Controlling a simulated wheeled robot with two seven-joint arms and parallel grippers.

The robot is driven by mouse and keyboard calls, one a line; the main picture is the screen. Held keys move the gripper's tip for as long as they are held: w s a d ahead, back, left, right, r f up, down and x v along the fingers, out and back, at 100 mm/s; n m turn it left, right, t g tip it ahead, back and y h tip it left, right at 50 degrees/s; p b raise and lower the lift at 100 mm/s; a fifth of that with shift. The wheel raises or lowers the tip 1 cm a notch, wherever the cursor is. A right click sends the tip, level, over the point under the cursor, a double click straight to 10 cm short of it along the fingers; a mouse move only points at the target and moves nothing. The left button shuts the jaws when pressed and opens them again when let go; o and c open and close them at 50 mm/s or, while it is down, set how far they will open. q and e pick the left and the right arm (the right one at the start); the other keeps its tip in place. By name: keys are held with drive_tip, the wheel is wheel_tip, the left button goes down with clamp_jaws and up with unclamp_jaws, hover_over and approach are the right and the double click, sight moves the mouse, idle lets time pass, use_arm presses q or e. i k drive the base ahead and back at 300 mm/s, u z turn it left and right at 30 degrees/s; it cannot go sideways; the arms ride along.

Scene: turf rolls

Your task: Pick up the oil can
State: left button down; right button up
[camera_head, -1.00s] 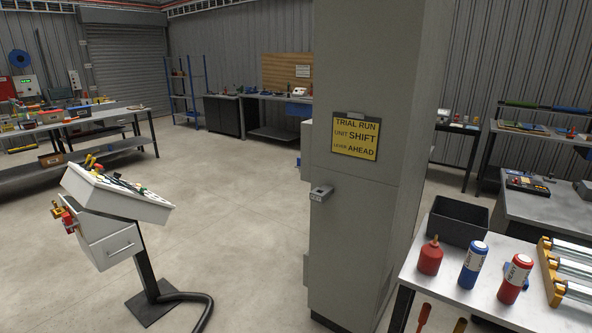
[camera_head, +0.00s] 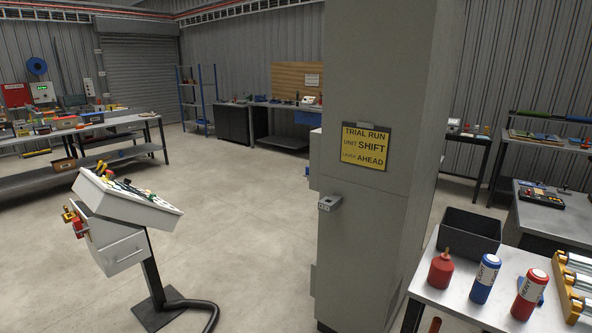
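The oil can is most likely the red squat bottle with a tapered nozzle (camera_head: 441,269), standing upright on the grey bench (camera_head: 432,298) at the lower right. Right beside it stand a blue bottle with a white label (camera_head: 485,279) and a red bottle with a white label (camera_head: 529,295). Neither of my grippers shows in the head view.
A black open bin (camera_head: 469,232) sits behind the bottles. Yellow-ended rails (camera_head: 575,285) lie at the bench's right. A tall grey cabinet (camera_head: 370,230) stands left of the bench. A white control console (camera_head: 122,225) stands at left; open floor (camera_head: 235,220) lies between.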

sight(440, 273)
drive_tip(key=u, duration=2.55)
drive_tip(key=k, duration=1.8)
drive_tip(key=z, duration=1.35)
